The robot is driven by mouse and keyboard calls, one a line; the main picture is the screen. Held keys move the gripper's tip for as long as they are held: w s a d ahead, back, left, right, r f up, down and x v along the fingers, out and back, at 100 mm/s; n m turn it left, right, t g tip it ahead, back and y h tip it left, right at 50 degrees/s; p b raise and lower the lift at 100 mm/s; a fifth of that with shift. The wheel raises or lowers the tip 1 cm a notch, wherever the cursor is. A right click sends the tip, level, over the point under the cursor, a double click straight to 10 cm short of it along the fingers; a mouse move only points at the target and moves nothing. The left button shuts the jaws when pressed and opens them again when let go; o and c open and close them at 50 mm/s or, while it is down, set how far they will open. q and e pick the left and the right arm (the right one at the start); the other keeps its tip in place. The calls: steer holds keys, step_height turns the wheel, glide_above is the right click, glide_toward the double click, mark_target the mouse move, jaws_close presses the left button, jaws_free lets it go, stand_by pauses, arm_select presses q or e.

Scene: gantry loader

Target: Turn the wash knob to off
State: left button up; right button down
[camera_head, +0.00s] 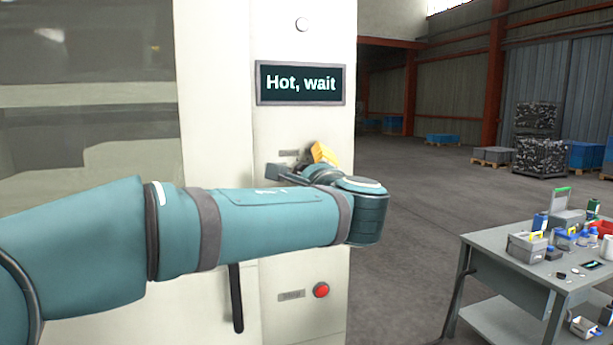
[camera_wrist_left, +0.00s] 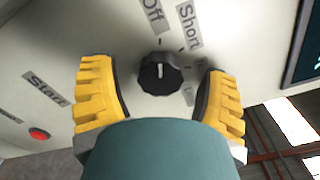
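The wash knob (camera_wrist_left: 160,74) is a dark ribbed dial with a white pointer line, on the pale panel in the left wrist view. Labels Off (camera_wrist_left: 152,15) and Short (camera_wrist_left: 189,25) stand above it; other labels to its right are partly hidden. The pointer line points roughly up toward Off; its exact setting is hard to tell. My left gripper (camera_head: 322,154) is at the panel, and its two yellow fingers stand apart on either side of the knob in the wrist view, with gaps showing. My arm hides the knob in the head view. My right gripper is not in view.
A display (camera_head: 301,84) reading "Hot, wait" is above the gripper. A red button (camera_head: 321,289) is low on the panel, with a dark vertical handle (camera_head: 237,298) to its left. A grey table (camera_head: 490,240) with small items stands at the right. Open floor lies between.

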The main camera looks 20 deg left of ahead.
arm_select(q)
steer(key=v, duration=1.2)
